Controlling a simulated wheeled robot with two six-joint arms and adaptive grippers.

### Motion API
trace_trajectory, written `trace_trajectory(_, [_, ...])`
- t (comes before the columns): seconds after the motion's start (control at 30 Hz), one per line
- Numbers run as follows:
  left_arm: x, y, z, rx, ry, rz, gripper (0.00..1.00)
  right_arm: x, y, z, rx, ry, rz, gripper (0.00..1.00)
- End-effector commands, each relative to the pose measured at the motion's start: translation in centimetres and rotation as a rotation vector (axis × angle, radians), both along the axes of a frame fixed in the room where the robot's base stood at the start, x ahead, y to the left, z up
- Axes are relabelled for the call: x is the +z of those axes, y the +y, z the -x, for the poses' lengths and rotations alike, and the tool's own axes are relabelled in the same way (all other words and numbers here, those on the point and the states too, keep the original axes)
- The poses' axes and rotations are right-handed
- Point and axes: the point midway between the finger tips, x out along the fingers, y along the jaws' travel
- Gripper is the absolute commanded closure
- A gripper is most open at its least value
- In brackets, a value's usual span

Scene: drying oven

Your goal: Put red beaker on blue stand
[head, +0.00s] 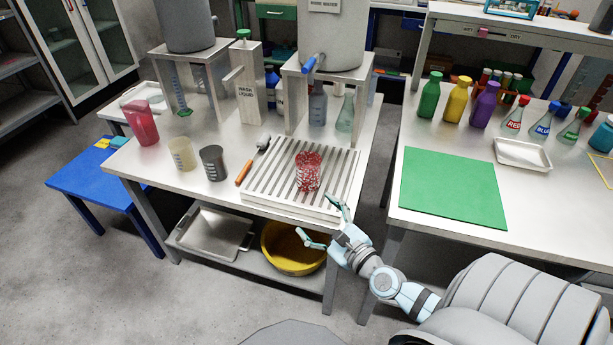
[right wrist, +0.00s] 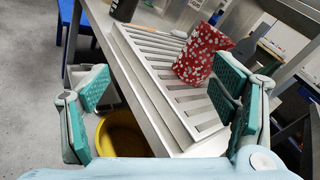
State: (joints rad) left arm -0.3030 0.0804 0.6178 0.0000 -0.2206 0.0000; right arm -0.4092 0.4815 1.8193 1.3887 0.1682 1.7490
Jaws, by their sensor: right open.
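A red beaker with white speckles (head: 307,172) stands upright on the slatted metal rack (head: 262,190) on the steel table. In the right wrist view the same beaker (right wrist: 201,55) shows beyond the fingers, nearer the right one. My right gripper (head: 318,219) is open and empty at the table's front edge, apart from the beaker and nearer the camera. A plain pinkish-red beaker or jug (head: 141,122) stands at the table's left corner. A low blue stand (head: 92,178) is on the floor left of the table. My left gripper is not in view.
A cream beaker (head: 182,154) and a dark grey beaker (head: 213,163) stand left of the rack, with an orange-handled tool (head: 245,172) between. A yellow basin (head: 290,250) sits on the lower shelf. Small yellow and blue items lie at the stand's back; its front is clear.

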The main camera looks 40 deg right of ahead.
Motion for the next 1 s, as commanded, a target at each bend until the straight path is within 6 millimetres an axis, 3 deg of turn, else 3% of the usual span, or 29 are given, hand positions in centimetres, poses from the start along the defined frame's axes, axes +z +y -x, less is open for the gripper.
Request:
trace_trajectory(0.03, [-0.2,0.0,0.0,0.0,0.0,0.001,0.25,1.5,-1.7,-0.3,-0.066,-0.053,-0.183,0.21])
trace_trajectory(0.1, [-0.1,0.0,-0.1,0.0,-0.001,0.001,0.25,2.7,-3.9,-0.7,-0.145,-0.109,-0.376,0.21])
trace_trajectory(0.2, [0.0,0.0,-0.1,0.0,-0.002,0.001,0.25,3.2,-5.2,-2.2,-0.184,-0.139,-0.465,0.21])
trace_trajectory(0.43, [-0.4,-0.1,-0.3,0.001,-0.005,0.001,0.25,3.0,-6.3,-8.1,-0.183,-0.138,-0.464,0.21])
trace_trajectory(0.57, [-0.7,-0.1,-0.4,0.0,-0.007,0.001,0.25,2.7,-6.7,-9.7,-0.182,-0.135,-0.463,0.21])
trace_trajectory(0.73, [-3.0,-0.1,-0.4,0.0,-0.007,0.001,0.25,1.3,-7.9,-12.5,-0.182,-0.135,-0.46,0.21])
trace_trajectory(0.8, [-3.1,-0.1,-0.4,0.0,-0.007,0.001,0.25,1.6,-8.1,-13.7,-0.181,-0.134,-0.461,0.21])
trace_trajectory(1.0, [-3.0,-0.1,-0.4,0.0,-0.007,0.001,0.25,1.8,-8.3,-14.5,-0.182,-0.13,-0.46,0.21])
